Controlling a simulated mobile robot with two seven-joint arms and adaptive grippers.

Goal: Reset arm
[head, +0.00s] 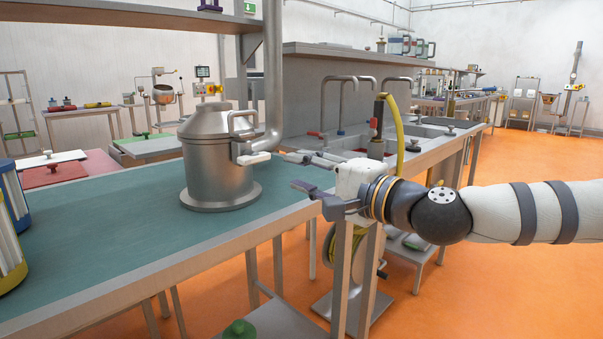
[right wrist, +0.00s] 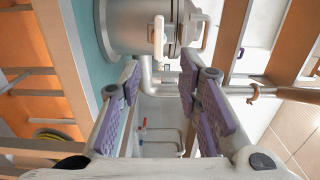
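My right gripper (head: 298,172) reaches in from the right, just off the right side of a steel lidded vessel (head: 212,158). Its fingers are spread and nothing is between them. In the right wrist view the purple-padded fingers of this gripper (right wrist: 160,82) stand apart, with the vessel (right wrist: 120,22) at the top beyond the tips. A light-coloured handle (head: 254,158) sticks out from the vessel towards the gripper; the two look apart. My left gripper is not in view.
The vessel stands upright on a green-topped bench (head: 130,230). Blue-and-yellow containers (head: 10,228) stand at the left edge. A sink counter (head: 425,140) with taps and a yellow hose (head: 398,125) lies behind my right arm. Orange floor (head: 500,290) is open at the right.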

